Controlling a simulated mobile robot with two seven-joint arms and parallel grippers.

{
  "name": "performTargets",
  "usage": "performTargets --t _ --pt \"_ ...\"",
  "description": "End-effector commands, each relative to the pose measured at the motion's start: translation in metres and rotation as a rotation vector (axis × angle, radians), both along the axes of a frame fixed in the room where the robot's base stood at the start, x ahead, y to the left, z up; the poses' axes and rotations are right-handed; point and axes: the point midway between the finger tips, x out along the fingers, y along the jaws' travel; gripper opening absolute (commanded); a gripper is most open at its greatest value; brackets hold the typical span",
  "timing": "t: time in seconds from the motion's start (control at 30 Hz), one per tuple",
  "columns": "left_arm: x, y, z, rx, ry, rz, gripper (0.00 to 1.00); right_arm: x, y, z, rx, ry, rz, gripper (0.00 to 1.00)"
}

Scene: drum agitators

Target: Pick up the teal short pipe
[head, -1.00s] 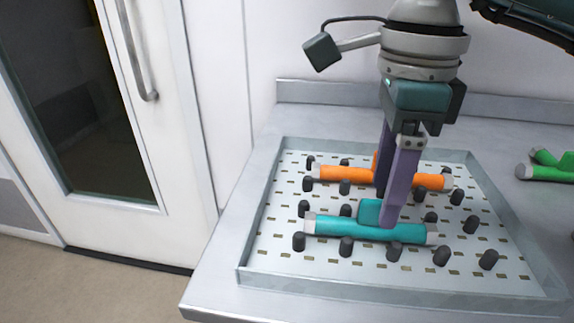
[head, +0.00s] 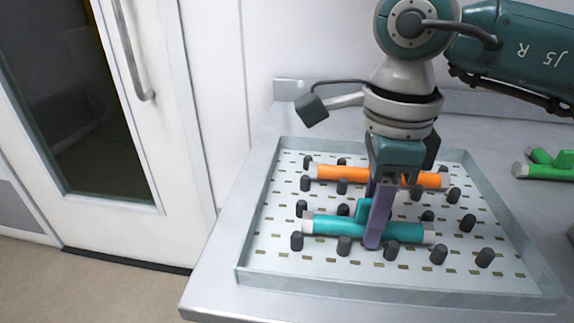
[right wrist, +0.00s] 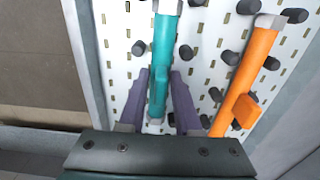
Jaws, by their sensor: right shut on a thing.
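The teal short pipe (head: 328,225) lies across the front part of the perforated tray, among the dark pegs, with a short stub branch at its middle and pale grey ends. My right gripper (head: 372,228) reaches down from above, its purple fingers at the pipe's middle by the stub. The pipe still appears to be down at peg level. My left gripper is out of view.
An orange pipe (head: 335,173) lies behind the teal one in the same tray (head: 400,291), close to my right gripper. Several dark pegs (head: 438,254) stand around both. Green pipes (head: 548,170) lie on the table at right. A door (head: 166,120) is at left.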

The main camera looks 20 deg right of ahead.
Motion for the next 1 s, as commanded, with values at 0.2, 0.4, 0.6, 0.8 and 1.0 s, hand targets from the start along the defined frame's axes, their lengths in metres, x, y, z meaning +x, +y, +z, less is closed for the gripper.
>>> performTargets --t 0.2,0.4,0.6,0.8,1.0 --pt "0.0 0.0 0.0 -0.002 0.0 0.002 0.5 0.0 0.0 0.0 0.0 0.0 0.0 0.0" --pt "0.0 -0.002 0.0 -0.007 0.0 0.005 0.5 0.0 0.0 0.0 0.0 0.0 0.0 0.0" --pt "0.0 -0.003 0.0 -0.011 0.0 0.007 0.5 0.0 0.0 0.001 0.001 -0.001 0.0 0.0" --pt "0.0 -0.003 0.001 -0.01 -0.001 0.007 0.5 0.001 0.0 0.006 0.001 -0.003 0.0 0.0" --pt "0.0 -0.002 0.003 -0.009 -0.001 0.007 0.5 0.001 0.0 0.032 -0.001 -0.005 0.001 0.0"
